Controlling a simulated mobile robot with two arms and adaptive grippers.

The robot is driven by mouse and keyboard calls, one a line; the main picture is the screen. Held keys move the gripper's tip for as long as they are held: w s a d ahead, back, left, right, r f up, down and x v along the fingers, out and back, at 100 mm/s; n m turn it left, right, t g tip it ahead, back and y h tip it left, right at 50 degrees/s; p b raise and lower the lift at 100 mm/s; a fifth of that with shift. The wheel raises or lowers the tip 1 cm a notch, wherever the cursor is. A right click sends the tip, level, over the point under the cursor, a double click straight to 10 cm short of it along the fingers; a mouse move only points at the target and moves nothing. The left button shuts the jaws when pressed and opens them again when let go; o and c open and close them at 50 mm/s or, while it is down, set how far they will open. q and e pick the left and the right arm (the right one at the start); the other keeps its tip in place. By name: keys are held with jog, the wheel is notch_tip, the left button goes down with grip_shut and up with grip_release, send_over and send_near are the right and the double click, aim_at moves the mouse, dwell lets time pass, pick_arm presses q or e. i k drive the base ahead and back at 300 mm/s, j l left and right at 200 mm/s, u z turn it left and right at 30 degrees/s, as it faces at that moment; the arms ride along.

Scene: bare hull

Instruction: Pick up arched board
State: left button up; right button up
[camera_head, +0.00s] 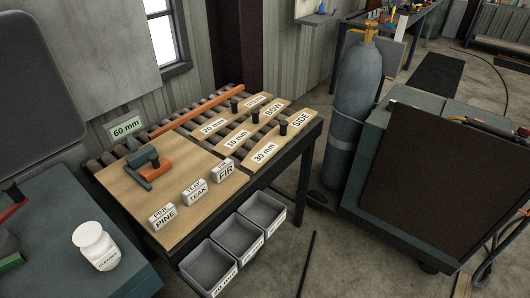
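Three pale wooden boards, each with a dark knob, lie side by side on a roller table. The far board (222,115) has a 20 mm label, the middle board (245,129) has 10 mm and BOW labels, and the near board (275,147) has 30 mm and SIDE labels. Their edges look slightly curved or tapered, but I cannot tell for sure which one is the arched board. Neither of my grippers shows in the head view.
Blocks marked PINE (163,217), TEAK (195,193) and FIR (224,170) stand on a wooden panel (135,198) beside an orange and green tool (151,166). Grey bins (208,267) hang in front. A gas cylinder (356,115) stands right; a white bottle (97,246) stands left.

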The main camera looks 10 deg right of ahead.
aim_at(279, 137)
jog(key=u, duration=3.45)
jog(key=z, duration=3.7)
jog(key=i+l+u, duration=0.2)
jog(key=u, duration=0.2)
jog(key=i+l+u, duration=0.1)
jog(key=l+u, duration=0.3)
